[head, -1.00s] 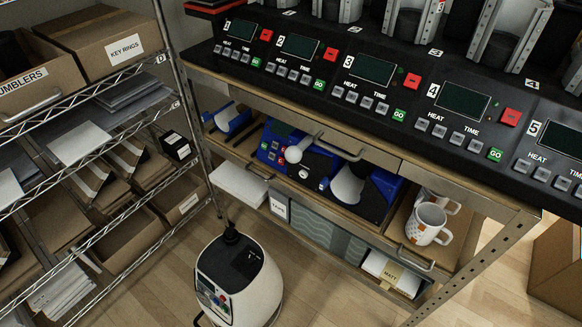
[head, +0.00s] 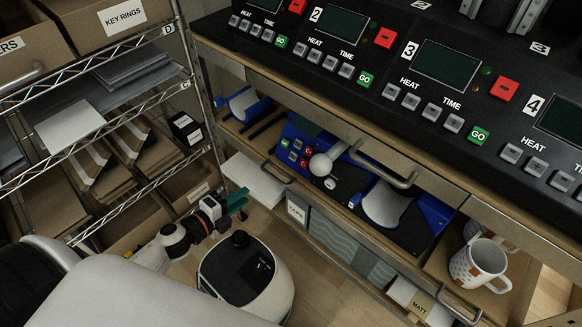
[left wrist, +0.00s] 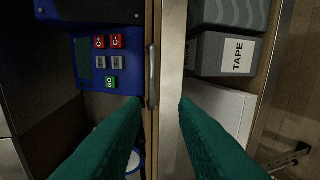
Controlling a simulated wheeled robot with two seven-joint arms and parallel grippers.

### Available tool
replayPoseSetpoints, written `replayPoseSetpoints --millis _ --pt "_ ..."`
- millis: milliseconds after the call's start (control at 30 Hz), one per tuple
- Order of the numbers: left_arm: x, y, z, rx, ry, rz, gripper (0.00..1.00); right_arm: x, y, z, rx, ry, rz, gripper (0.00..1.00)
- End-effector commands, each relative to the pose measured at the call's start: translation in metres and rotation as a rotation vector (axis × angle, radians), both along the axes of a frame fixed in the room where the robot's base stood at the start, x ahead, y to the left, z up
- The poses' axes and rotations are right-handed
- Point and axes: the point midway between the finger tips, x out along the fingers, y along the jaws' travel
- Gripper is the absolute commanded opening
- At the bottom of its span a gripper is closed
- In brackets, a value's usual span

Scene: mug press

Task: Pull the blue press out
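The blue press (head: 297,150) sits on a wooden shelf under the bench, with buttons on its panel and a grey ball-ended lever (head: 321,166). Its right part holds a pale curved piece (head: 385,205). My left gripper (head: 240,197), with green fingers, is in front of and below the press's left side, apart from it. In the left wrist view the two fingers (left wrist: 160,102) are spread with nothing held between them. There the press's blue panel (left wrist: 100,62) shows at upper left, beyond the left finger. My right gripper is not in view.
White patterned mugs (head: 480,262) stand right of the press. A metal handle (head: 385,165) crosses in front of its upper part. A wire rack (head: 120,130) stands left, a white rounded machine (head: 245,280) on the floor below. A TAPE box (left wrist: 222,54) sits on the lower shelf.

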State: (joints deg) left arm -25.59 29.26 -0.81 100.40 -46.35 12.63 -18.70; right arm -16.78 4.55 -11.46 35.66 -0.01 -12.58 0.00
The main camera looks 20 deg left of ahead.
Motion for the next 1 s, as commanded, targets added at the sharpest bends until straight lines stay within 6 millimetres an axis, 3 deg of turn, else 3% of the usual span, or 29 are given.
replayPoseSetpoints --millis 267,700,1000 --pt "0.024 -0.011 0.004 0.019 -0.025 -0.022 0.26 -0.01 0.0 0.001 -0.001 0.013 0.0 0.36" --pt "0.097 -0.036 -0.014 0.015 -0.022 -0.018 0.26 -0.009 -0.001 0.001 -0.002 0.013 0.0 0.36" --pt "0.112 -0.042 -0.018 0.017 -0.021 -0.018 0.26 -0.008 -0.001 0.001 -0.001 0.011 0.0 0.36"
